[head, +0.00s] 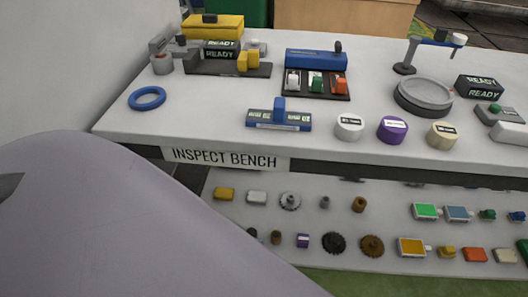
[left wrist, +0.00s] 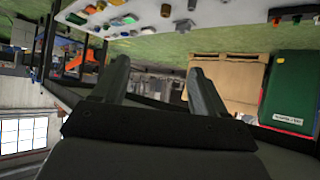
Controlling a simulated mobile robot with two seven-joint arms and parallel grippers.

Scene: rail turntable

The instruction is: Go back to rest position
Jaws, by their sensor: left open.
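My left gripper (left wrist: 158,66) shows in the left wrist view with its two dark fingers apart and nothing between them. That view is turned over, with the bench at the top and open space beyond the fingertips. In the head view a large pale grey part of my own arm covers the lower left; no fingers can be made out there. The inspect bench (head: 228,158) stands ahead, apart from this arm part in depth as far as I can tell. My right gripper is in neither view.
On the bench are a blue ring (head: 148,103), a blue-handled gauge block (head: 279,125), a purple puck (head: 392,136), a round grey turntable (head: 424,93) and READY displays (head: 478,93). A lower shelf (head: 300,222) holds several small parts. A green bin (left wrist: 290,95) and cardboard box (left wrist: 226,72) stand on the floor.

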